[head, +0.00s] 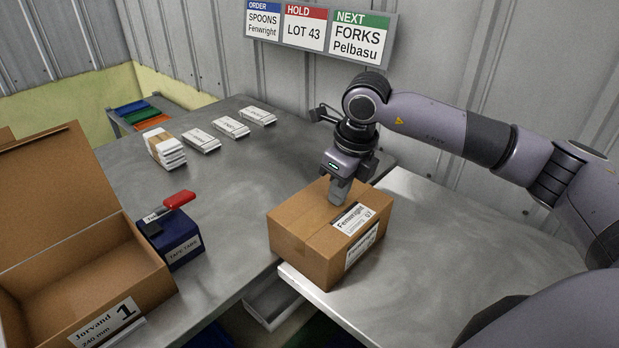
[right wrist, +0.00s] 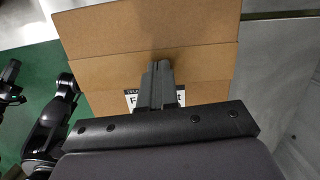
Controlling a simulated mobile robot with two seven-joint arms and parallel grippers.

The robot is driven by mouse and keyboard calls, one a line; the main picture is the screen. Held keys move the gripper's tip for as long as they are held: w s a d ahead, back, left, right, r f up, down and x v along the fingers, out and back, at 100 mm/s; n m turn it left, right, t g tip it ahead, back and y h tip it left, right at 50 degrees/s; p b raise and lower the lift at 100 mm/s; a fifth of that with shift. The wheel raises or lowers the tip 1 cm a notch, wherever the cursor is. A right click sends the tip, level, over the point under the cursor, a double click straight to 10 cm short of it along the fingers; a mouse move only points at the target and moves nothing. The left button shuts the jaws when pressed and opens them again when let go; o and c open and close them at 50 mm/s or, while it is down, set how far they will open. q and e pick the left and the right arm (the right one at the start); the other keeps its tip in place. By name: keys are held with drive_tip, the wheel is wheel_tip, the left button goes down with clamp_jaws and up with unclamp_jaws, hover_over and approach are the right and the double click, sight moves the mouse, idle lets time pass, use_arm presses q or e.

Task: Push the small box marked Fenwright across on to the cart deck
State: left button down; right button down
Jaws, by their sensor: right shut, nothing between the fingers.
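The small Fenwright box (head: 300,240) is a closed brown carton with white labels on its right-hand face. It sits across the seam between the left steel bench and the cart deck (head: 450,235), the steel surface on the right. In the right wrist view the box top (right wrist: 150,45) fills the upper middle, its label partly hidden by my fingers. My right gripper (head: 339,202) is shut and empty, pointing down at the box top. I cannot tell whether the fingertips touch it. My left gripper is not in the head view.
The steel bench (head: 225,195) carries an open carton (head: 65,265) marked Jorvand, a blue tape box (head: 182,245) with a red-handled tool, and several white packs (head: 230,128) at the back. A pale bin (head: 275,300) sits below the gap. The visible cart deck is clear right of the box.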

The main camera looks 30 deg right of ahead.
drive_tip(key=shift+s+d+f, duration=0.1)
drive_tip(key=shift+s+f, duration=0.15)
drive_tip(key=shift+f, duration=0.15)
drive_tip(key=shift+w+r+p, duration=0.1)
drive_tip(key=shift+r+p, duration=0.4)
drive_tip(key=shift+r, duration=0.25)
